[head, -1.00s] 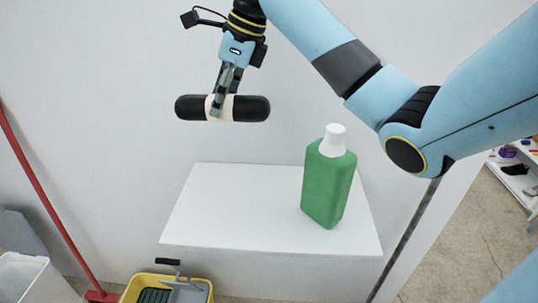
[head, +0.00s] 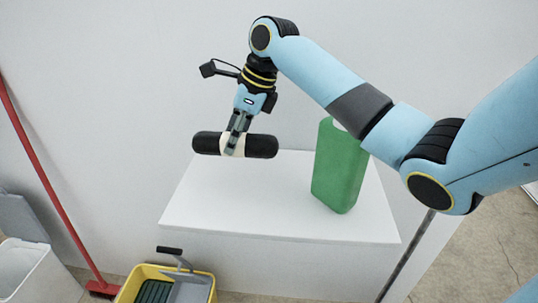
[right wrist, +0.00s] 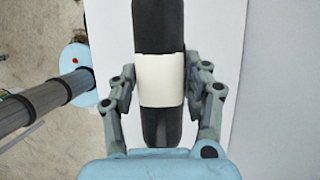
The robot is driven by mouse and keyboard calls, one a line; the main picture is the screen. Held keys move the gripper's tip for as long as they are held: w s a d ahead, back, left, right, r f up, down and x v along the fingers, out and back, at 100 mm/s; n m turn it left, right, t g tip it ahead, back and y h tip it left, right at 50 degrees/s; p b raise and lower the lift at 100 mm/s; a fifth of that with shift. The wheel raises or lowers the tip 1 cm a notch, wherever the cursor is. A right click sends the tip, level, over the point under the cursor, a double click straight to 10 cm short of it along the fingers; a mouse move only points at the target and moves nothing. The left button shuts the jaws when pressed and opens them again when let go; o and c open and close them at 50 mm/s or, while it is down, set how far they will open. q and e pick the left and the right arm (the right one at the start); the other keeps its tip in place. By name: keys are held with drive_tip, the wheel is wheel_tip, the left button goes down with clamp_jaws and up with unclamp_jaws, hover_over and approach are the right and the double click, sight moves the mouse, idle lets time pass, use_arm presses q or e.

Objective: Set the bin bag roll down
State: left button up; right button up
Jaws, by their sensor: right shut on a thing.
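The bin bag roll (head: 262,146) is a black cylinder with a cream band around its middle. My right gripper (head: 233,144) is shut on the band and holds the roll level, above the back left part of a white box-like surface (head: 255,205). In the right wrist view the roll (right wrist: 158,25) runs lengthwise between the two fingers of the gripper (right wrist: 160,82). The height of the roll above the surface is hard to judge. My left gripper does not show.
A green bottle (head: 338,170) stands on the right part of the white surface, its top hidden by my right arm. A yellow bucket (head: 128,290), a red pole (head: 45,180) and a white bin (head: 35,275) stand lower left. The surface's left and front are clear.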

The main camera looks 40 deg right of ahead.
sight(253, 136)
wheel_tip(253, 136, down, 9)
drive_tip(key=shift+r, duration=0.1)
idle(0.3)
drive_tip(key=o, duration=1.4)
drive_tip(key=shift+f, duration=0.2)
drive_tip(key=shift+r+p, duration=0.25)
drive_tip(key=shift+p, duration=0.15)
drive_tip(key=p+v, duration=0.5)
drive_tip(key=p, duration=0.1)
drive_tip(key=shift+s+r+p, duration=0.1)
drive_tip(key=shift+r+p, duration=0.25)
drive_tip(key=shift+r, duration=0.05)
drive_tip(key=b+v, duration=0.1)
drive_tip(key=v, duration=0.4)
drive_tip(key=shift+s+d+r, duration=0.1)
drive_tip(key=shift+d, duration=0.1)
drive_tip(key=shift+s+r, duration=0.1)
drive_tip(key=shift+r, duration=0.25)
